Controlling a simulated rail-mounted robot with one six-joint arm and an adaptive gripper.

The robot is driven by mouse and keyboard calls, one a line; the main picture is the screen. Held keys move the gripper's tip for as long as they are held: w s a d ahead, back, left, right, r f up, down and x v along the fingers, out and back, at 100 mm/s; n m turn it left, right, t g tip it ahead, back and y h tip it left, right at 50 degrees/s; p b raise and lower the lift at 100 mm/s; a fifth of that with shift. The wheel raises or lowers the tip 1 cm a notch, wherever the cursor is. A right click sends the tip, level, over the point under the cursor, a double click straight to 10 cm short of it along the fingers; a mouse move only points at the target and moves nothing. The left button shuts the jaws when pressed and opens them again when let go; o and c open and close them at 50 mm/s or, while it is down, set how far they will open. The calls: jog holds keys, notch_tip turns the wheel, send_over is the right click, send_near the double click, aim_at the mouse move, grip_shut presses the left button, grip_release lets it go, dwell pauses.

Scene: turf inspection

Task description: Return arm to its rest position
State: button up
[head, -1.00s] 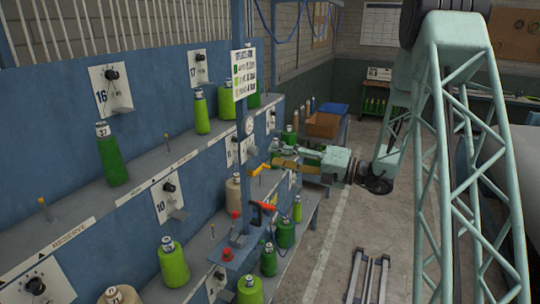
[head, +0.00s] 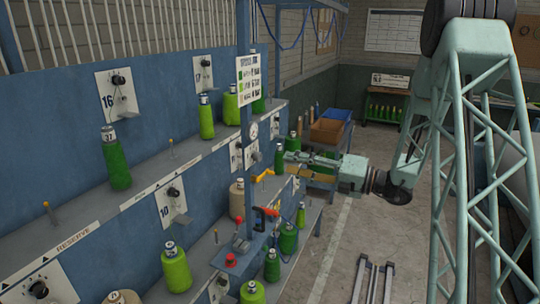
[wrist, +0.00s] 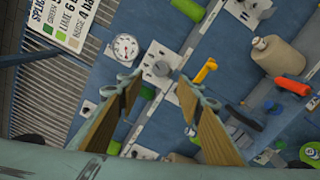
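My gripper (head: 292,164) is at the end of my mint-green arm, stretched leftward in front of the far part of the blue rack (head: 65,130). In the wrist view its two tan-padded fingers (wrist: 155,88) stand apart with nothing held between them. Behind them show a white plate with a knob (wrist: 160,65) and a round gauge (wrist: 125,47). A dark green cone (head: 279,158) stands close to the fingertips in the head view; I cannot tell the gap.
The rack's shelves hold several green cones, including one marked 37 (head: 116,160). A post with a sign (head: 248,78), a yellow handle (head: 262,175) and an orange-and-black tool (head: 266,213) stand near my gripper. Brown and blue bins (head: 326,131) are behind. The floor (head: 345,240) right of the rack is mostly clear.

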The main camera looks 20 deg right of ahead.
jog(key=shift+a, duration=0.1)
jog(key=s+a+r+n+g+b, duration=0.1)
jog(key=s+a+n+g+b, duration=0.7)
jog(key=s+a+n, duration=0.85)
jog(key=s+a+f+n+g+h+b, duration=0.1)
jog(key=s+f+n+h+b, duration=0.2)
jog(key=s, duration=0.6)
jog(key=s+a+f+n+g+h+b, duration=0.1)
jog(key=s+f+n+h+b, duration=0.1)
jog(key=s+n, duration=0.45)
jog(key=s+f+n+g+h+b, duration=0.2)
jog(key=s+h, duration=0.1)
jog(key=s, duration=0.7)
jog(key=s+d+f+n+t+h+b, duration=0.4)
jog(key=s+d+n+b, duration=0.3)
jog(key=s+d+n, duration=0.2)
jog(key=shift+s+d+f+n+h, duration=0.35)
jog(key=shift+n+h, duration=0.55)
jog(key=shift+n, duration=0.4)
jog(key=shift+c, duration=0.2)
